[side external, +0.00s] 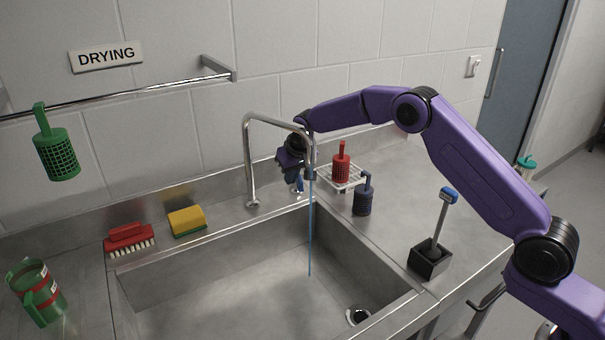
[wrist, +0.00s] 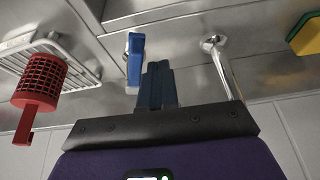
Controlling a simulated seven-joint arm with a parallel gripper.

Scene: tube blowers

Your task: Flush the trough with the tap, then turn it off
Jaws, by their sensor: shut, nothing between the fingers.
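The steel tap (side external: 247,160) arches over the trough (side external: 190,288) at its back edge. A thin stream of water (side external: 310,240) runs from the spout down into the trough. My gripper (side external: 293,176) is behind the spout, low near the tap's blue lever (side external: 300,186). In the wrist view my gripper's fingers (wrist: 157,70) are shut and empty, close beside the blue lever (wrist: 135,60). I cannot tell whether they touch it. The tap's base (wrist: 214,42) shows to their right. The drain (side external: 357,315) is at the trough's front right.
A yellow sponge (side external: 187,221) and red brush (side external: 129,238) lie left. A green basket (side external: 57,154) hangs on the rail.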

